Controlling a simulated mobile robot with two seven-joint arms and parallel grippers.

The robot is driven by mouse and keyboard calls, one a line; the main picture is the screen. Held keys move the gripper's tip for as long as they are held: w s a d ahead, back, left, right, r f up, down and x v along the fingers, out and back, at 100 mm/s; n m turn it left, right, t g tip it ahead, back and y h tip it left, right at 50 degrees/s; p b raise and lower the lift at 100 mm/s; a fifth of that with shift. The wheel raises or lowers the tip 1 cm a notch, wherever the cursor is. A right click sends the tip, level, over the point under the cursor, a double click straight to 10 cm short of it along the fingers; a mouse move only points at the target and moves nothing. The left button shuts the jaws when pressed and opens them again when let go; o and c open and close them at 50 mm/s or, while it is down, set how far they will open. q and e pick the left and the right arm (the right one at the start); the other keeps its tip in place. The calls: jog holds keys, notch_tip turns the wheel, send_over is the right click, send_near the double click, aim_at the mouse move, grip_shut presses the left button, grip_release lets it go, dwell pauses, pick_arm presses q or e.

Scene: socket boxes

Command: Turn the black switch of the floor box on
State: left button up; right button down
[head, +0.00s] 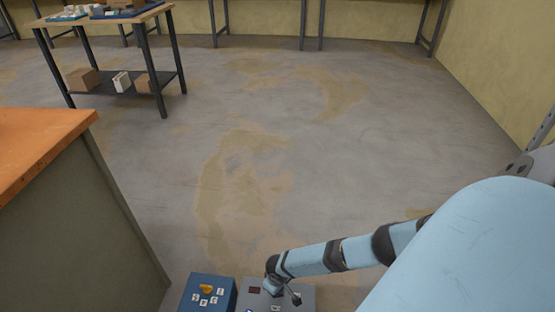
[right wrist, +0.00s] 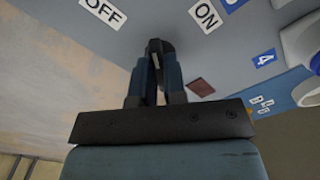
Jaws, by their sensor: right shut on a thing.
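A grey floor box (head: 308,295) stands at the bottom of the head view, partly cut off by the frame edge. In the right wrist view its grey face (right wrist: 110,50) fills the upper part, with an OFF label (right wrist: 103,11) at upper left and an ON label (right wrist: 206,16) to the right. My right gripper (head: 292,297) reaches down onto this box. In the right wrist view its fingers (right wrist: 157,60) are closed together between the two labels, on what seems to be the black switch, mostly hidden by the fingers. My left gripper is out of view.
A blue box (head: 207,291) with a yellow part and white labels stands just left of the grey one. A dark red patch (right wrist: 201,87) lies right of my fingers. An orange-topped cabinet (head: 45,150) stands at left. The floor beyond is clear up to a table (head: 103,20).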

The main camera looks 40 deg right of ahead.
jog(key=m+p, duration=0.2)
jog(key=m, duration=0.1)
jog(key=shift+s+a+r+m, duration=0.1)
jog(key=shift+m, duration=0.3)
jog(key=m+p, duration=0.2)
jog(key=shift+m, duration=0.8)
jog(key=shift+m+p, duration=0.5)
jog(key=shift+m, duration=0.5)
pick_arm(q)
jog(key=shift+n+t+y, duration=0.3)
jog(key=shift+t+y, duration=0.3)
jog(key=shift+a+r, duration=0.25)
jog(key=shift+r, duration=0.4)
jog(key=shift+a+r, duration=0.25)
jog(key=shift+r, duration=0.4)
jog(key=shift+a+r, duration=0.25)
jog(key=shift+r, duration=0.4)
pick_arm(e)
jog(key=shift+m, duration=0.8)
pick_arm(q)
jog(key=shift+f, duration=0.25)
pick_arm(e)
jog(key=c, duration=1.2)
grip_release()
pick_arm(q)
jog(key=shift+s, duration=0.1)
